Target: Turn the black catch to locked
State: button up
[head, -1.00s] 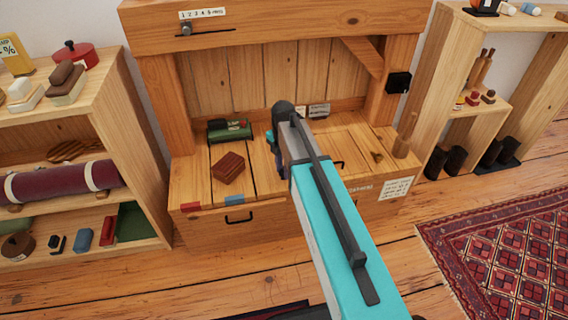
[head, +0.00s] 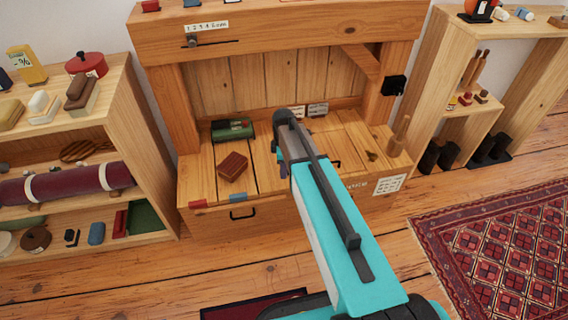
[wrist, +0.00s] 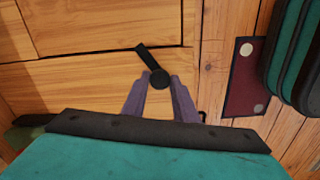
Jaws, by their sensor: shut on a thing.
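The black catch (wrist: 147,58) shows in the wrist view as a dark bar slanting up and left from a round black end, against a wooden panel. My gripper (wrist: 160,84) has its two purple fingers closed in on the round end, one on each side. In the head view my gripper (head: 281,160) is over the middle of the wooden bench (head: 205,180), mostly hidden behind my arm. I cannot make out the catch in that view, nor any lock marking beside it in the wrist view.
A brown block (head: 232,166) and a green box (head: 233,130) stand on the bench, left of my arm. A loaded shelf (head: 130,105) stands at the left and another shelf (head: 455,65) at the right. A patterned rug (head: 500,250) lies at the right; the floor in front is partly clear.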

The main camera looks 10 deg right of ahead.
jog(key=m+p, duration=0.3)
jog(key=m, duration=0.1)
jog(key=shift+r, duration=0.15)
jog(key=shift+m+p, duration=0.55)
jog(key=shift+m, duration=0.75)
jog(key=o, duration=1.1)
jog(key=shift+c, duration=0.2)
notch_tip(320, 180, up, 14)
jog(key=p, duration=0.1)
jog(key=shift+f+p, duration=0.25)
jog(key=shift+p, duration=0.05)
